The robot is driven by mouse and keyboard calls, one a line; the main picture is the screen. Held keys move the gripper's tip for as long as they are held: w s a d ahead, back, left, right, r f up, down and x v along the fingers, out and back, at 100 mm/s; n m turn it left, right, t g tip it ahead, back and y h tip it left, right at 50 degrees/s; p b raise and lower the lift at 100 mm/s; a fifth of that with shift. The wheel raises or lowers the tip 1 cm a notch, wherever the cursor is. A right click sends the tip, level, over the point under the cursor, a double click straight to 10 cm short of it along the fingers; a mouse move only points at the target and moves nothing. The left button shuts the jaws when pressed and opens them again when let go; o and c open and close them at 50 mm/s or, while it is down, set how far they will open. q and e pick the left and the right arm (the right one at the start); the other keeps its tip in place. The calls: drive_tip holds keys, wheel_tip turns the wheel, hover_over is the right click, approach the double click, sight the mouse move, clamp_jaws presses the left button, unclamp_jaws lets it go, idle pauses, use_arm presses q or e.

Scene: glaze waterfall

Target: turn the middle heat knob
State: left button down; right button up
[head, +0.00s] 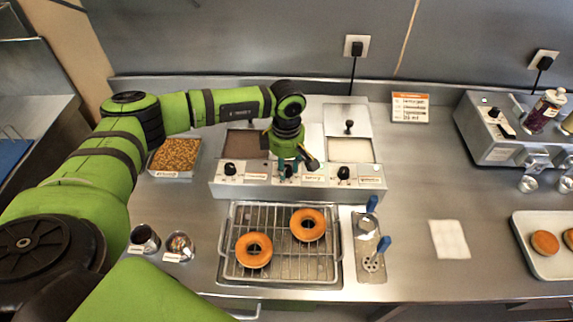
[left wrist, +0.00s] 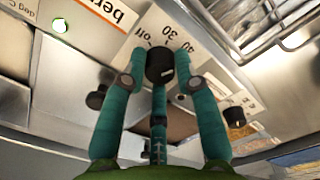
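The middle heat knob is a round black knob (left wrist: 160,63) on the white front of the warmer (head: 253,192). In the left wrist view it sits between the teal fingers of my left gripper (left wrist: 160,68), beside a dial marked "off", 30 and 40. The fingers are spread around the knob, with narrow gaps at its sides; contact is not clear. In the head view my left gripper (head: 298,172) reaches down at the middle of the panel and mostly hides this knob. The left knob (head: 230,168) and right knob (head: 343,172) are free. My right gripper is not in view.
A crumb tray (head: 174,157) is at left.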

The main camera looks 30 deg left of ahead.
use_arm(q)
drive_tip(key=shift+f, duration=0.1)
drive_tip(key=shift+f+n+b, duration=0.2)
drive_tip(key=shift+n+b, duration=1.1)
drive_tip(key=shift+n, duration=0.1)
drive_tip(key=n+b, duration=0.2)
drive_tip(key=shift+n, duration=0.3)
drive_tip(key=n+b, duration=0.2)
drive_tip(key=n, duration=0.1)
drive_tip(key=shift+n+b, duration=0.3)
drive_tip(key=shift+b, duration=0.1)
drive_tip(key=n+b, duration=0.2)
drive_tip(key=n, duration=0.2)
drive_tip(key=shift+n+b, duration=0.3)
drive_tip(key=shift+b, duration=0.1)
drive_tip(key=n+b, duration=0.2)
drive_tip(key=n, duration=0.2)
drive_tip(key=shift+r, duration=0.15)
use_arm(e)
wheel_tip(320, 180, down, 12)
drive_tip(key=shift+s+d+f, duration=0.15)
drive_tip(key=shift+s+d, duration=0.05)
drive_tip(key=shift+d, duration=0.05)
use_arm(q)
drive_tip(key=shift+s+n, duration=0.1)
drive_tip(key=shift+n, duration=0.2)
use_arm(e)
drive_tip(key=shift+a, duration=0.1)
